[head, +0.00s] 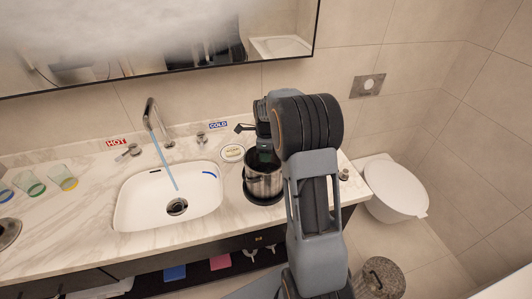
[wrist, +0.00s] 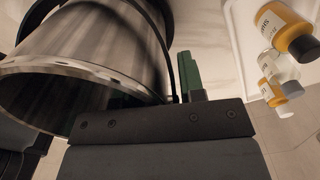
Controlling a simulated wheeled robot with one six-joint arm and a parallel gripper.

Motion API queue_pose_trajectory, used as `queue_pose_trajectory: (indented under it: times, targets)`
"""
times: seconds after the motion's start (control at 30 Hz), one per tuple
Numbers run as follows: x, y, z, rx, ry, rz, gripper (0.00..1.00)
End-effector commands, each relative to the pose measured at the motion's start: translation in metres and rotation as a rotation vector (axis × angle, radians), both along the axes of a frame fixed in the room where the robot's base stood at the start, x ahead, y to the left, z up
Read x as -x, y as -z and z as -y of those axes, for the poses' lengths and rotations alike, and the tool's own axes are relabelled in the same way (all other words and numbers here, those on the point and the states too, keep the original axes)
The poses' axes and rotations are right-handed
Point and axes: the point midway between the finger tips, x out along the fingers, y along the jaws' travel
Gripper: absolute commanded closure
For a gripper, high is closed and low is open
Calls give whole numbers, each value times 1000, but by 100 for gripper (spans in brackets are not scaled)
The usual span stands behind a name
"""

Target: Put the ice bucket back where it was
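The ice bucket (head: 264,184) is a steel pail on the counter, right of the sink. It looks upright on or just above a round black base (head: 249,197); I cannot tell if they touch. My gripper (head: 262,151) points down at the bucket's top, partly hidden by my arm. In the wrist view the bucket (wrist: 85,55) fills the left side, with its thin dark handle (wrist: 163,40) curving down beside a green finger (wrist: 190,76). The other finger is not clearly visible, so the grip on the handle or rim is unclear.
Water runs from the faucet (head: 151,112) into the sink (head: 135,207). Glasses (head: 66,180) stand at the left, and a small round dish (head: 232,152) behind the bucket. Bottles (wrist: 287,30) lie at the right of the wrist view. A toilet (head: 394,190) is right of the counter.

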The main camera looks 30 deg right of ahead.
Motion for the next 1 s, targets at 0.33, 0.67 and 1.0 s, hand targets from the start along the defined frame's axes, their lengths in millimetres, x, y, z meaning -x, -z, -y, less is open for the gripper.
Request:
queue_pose_trajectory:
  times: [0.33,0.67,1.0]
  targets:
    - [-1,-31,0,1,0,5,64]
    - [0,-92,0,1,0,3,64]
    - [9,-129,-9,6,-99,19,64]
